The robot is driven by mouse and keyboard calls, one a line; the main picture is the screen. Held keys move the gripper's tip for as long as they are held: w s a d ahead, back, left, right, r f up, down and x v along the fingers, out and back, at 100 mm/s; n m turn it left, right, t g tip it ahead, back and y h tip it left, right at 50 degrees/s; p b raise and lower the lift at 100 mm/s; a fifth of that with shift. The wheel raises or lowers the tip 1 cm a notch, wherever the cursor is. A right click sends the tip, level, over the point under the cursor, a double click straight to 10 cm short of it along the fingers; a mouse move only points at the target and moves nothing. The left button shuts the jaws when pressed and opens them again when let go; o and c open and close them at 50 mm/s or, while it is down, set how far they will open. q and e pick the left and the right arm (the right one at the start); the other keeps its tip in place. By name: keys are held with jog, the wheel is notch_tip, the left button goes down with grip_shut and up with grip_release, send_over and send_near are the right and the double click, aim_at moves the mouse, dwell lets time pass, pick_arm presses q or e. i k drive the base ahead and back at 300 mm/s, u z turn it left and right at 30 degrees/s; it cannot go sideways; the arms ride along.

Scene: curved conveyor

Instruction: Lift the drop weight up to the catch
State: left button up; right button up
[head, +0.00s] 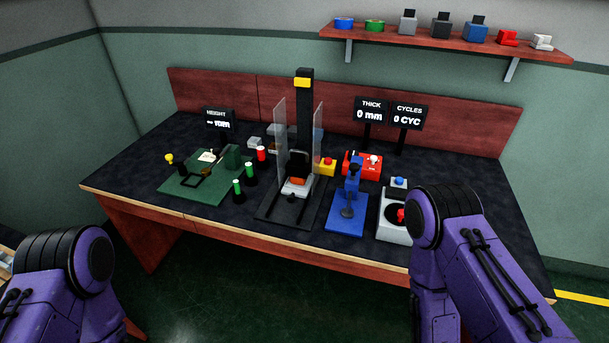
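A black drop tower (304,115) stands on a dark base near the middle of the table, with clear guard panels on both sides. A dark block that looks like the drop weight (298,162) sits low on the tower, just above a small orange piece and a light grey block. A yellow part (302,83), which may be the catch, is near the top of the tower, well above the dark block. My two arms show at the lower left and lower right, but both grippers are out of view.
A blue press-like stand (348,224), a grey box (390,228) and a red box (352,160) are right of the tower. A green fixture (190,190) and red and green posts stand left. Small displays stand behind. A shelf (440,40) hangs on the wall.

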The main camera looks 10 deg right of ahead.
aim_at(299, 166)
jog(key=z, duration=0.05)
jog(key=k, duration=0.6)
jog(key=u, duration=0.65)
jog(key=i, duration=1.5)
jog(key=z, duration=0.85)
